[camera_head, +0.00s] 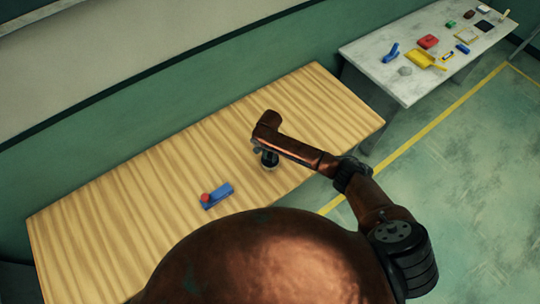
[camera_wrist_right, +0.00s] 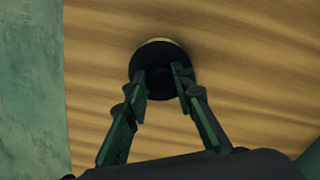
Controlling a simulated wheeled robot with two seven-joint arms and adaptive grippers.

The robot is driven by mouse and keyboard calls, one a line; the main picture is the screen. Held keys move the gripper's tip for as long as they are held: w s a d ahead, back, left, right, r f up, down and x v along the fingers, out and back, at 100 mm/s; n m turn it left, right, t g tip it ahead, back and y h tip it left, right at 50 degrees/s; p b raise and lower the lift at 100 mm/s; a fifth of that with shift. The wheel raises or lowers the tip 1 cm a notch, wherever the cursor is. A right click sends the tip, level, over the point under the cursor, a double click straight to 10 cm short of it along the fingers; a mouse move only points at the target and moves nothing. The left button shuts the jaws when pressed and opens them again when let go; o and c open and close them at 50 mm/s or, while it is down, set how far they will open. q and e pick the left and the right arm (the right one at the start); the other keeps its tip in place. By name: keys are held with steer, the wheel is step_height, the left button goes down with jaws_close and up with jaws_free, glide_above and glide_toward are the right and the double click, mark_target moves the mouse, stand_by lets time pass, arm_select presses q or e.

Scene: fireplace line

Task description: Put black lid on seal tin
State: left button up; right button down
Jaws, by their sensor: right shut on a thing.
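My right gripper (camera_head: 266,152) reaches down over the striped wooden table from my copper arm. In the right wrist view its two fingers (camera_wrist_right: 161,74) are closed on the black lid (camera_wrist_right: 157,58), a dark round disc. A pale rim, likely the seal tin (camera_wrist_right: 159,41), peeks out past the lid's far edge. In the head view a small dark and pale round thing, likely the lid with the tin, shows under the gripper. Whether the lid is seated or just above the tin I cannot tell. My left gripper is not in view.
A blue block with a red ball-like part (camera_head: 217,196) lies on the wooden table (camera_head: 120,210) to the left. The table around the gripper is clear. A grey side table (camera_head: 385,75) at the upper right holds a yellow dustpan (camera_head: 420,59) and several small items.

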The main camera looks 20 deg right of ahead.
mark_target(270, 157)
steer(key=shift+f, duration=0.55)
steer(key=c, duration=1.5)
jaws_free()
steer(key=shift+c, duration=0.2)
steer(key=shift+c, duration=0.2)
steer(key=shift+c, duration=0.7)
steer(key=shift+r, duration=0.15)
step_height(270, 157, up, 6)
steer(key=p, duration=0.7)
